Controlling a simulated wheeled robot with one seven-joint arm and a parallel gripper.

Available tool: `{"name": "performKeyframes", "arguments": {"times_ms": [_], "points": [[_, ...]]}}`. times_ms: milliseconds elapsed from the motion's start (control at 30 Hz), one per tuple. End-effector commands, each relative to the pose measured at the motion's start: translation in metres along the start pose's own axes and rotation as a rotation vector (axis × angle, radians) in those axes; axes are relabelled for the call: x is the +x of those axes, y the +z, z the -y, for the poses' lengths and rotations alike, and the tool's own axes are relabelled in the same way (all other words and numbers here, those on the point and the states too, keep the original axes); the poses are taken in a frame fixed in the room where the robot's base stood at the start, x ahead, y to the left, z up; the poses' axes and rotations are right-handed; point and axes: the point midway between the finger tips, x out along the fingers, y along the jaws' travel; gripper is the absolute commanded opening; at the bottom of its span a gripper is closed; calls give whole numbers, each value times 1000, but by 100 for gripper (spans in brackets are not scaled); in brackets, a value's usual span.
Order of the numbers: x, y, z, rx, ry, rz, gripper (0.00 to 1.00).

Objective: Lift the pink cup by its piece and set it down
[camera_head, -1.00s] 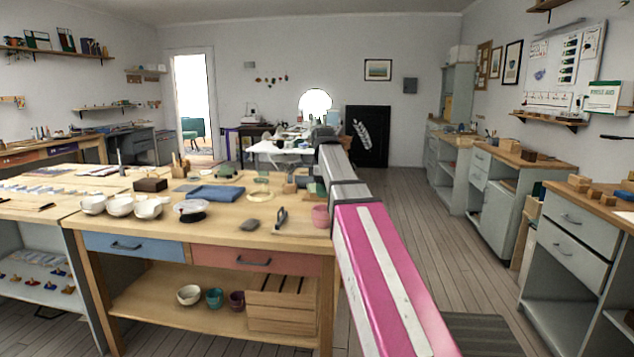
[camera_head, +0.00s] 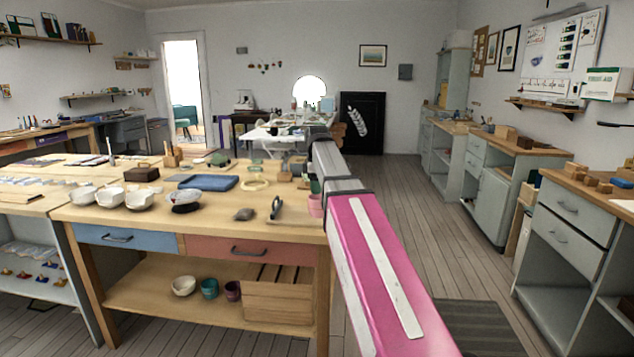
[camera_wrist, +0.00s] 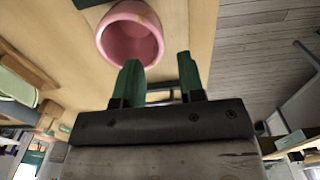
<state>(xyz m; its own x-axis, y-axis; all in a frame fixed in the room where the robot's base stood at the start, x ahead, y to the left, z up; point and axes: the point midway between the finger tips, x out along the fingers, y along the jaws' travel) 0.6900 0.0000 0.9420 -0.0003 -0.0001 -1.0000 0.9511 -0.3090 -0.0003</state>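The pink cup (camera_head: 316,206) stands at the right end of the wooden workbench (camera_head: 290,231); my arm hides part of it in the head view. In the wrist view the pink cup (camera_wrist: 130,38) shows its open mouth, with small gold marks on its rim. My gripper (camera_wrist: 160,66) has two green fingers spread apart with an empty gap between them. The left finger overlaps the cup's lower right edge in the picture; I cannot tell whether it touches. The right finger is clear of the cup. No separate piece can be made out on the cup.
A grey stone-like lump (camera_head: 244,214), a blue folded cloth (camera_head: 208,182) and several white bowls (camera_head: 110,197) lie on the bench, left of the cup. A wooden crate (camera_head: 280,302) stands on the shelf below. The floor right of the bench is open.

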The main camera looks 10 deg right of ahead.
Motion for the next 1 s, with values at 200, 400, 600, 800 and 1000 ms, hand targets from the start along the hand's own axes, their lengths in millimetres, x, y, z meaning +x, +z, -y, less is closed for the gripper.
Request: {"name": "performKeyframes", "arguments": {"times_ms": [200, 400, 600, 800, 1000], "points": [[16, 0, 0, 0, -1, 0, 36], [29, 0, 0, 0, 0, 0, 36], [40, 0, 0, 0, 0, 0, 36], [45, 0, 0, 0, 0, 0, 36], [45, 0, 0, 0, 0, 0, 36]]}}
